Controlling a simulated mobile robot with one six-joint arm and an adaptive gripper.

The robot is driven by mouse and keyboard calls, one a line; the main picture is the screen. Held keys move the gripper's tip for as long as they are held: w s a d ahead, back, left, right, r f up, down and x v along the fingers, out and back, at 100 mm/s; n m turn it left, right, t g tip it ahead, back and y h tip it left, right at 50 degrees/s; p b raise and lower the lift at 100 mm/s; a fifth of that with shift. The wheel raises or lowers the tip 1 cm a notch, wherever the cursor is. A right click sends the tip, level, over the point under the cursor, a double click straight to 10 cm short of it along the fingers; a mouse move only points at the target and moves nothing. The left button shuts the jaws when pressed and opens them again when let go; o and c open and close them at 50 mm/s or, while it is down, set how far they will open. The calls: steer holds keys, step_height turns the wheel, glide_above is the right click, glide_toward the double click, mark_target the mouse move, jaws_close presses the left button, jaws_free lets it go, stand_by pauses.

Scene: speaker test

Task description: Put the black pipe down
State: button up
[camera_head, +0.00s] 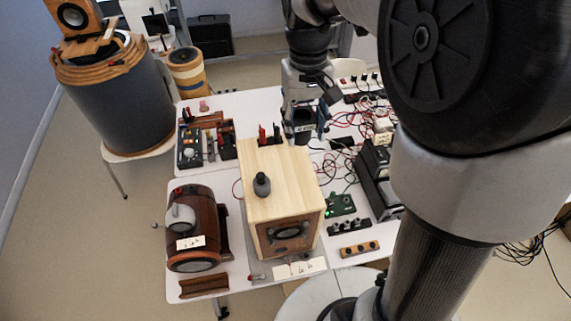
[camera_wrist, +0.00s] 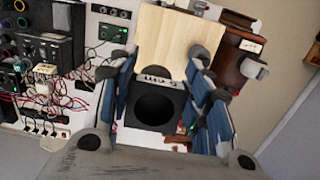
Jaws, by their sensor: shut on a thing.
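The black pipe (camera_wrist: 154,109) shows in the wrist view as a dark body with a round opening facing the camera and a pale marking on its edge. My gripper (camera_wrist: 162,78) is shut on it, with blue-lined fingers on its left and right sides. In the head view the black pipe (camera_head: 303,119) hangs below my gripper (camera_head: 307,111), behind the wooden speaker box. The box and the gripper partly hide it, and I cannot tell whether its lower end touches the table.
The pale wooden speaker box (camera_head: 272,185) stands just in front, with a small dark object (camera_head: 262,184) on top. A brown cylindrical speaker (camera_head: 197,230) lies to its left. Tangled wires and electronics (camera_head: 345,160) crowd the right. Some white table (camera_head: 250,103) is bare behind.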

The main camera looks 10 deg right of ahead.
mark_target(303, 143)
steer(key=f, duration=0.9)
steer(key=f+b, duration=0.1)
steer(key=f, duration=0.8)
steer(key=shift+s+f, duration=0.2)
steer(key=shift+f, duration=0.2)
steer(key=o, duration=0.9)
steer(key=shift+o, duration=1.1)
steer(key=r, duration=0.8)
steer(key=w+r, duration=0.1)
steer(key=r, duration=0.3)
steer(key=shift+p, duration=0.3)
steer(key=s+r+t, duration=0.2)
steer(key=s+r, duration=0.3)
steer(key=s, duration=0.4)
steer(key=s+r+t, duration=0.3)
steer(key=s+r, duration=0.2)
steer(key=s, duration=0.5)
steer(key=shift+s+r, duration=0.25)
